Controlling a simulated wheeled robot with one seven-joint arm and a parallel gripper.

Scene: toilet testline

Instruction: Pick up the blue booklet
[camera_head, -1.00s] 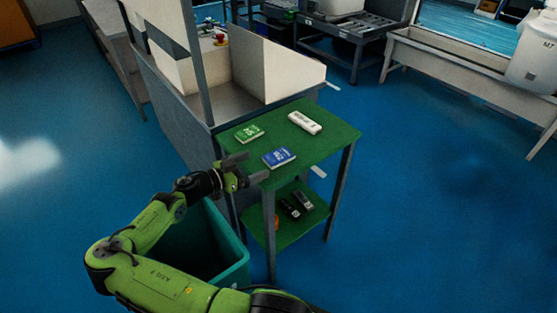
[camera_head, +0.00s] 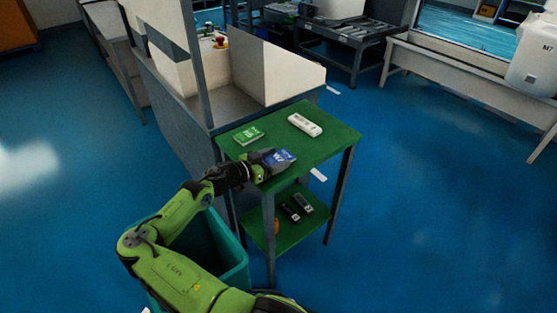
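The blue booklet (camera_head: 281,157) lies at the near left part of the green table top (camera_head: 318,150). My gripper (camera_head: 274,162) has come in from the left and is at the booklet, with its grey fingers along the booklet's far and near sides. The fingers cover part of the booklet. I cannot tell whether they touch or squeeze it. The booklet appears to be at table height.
A green booklet (camera_head: 249,135) lies just behind my gripper, and a white box (camera_head: 305,125) lies farther back. The lower shelf (camera_head: 283,237) holds dark items. A teal bin (camera_head: 236,270) stands below my arm. Blue floor is free on the right.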

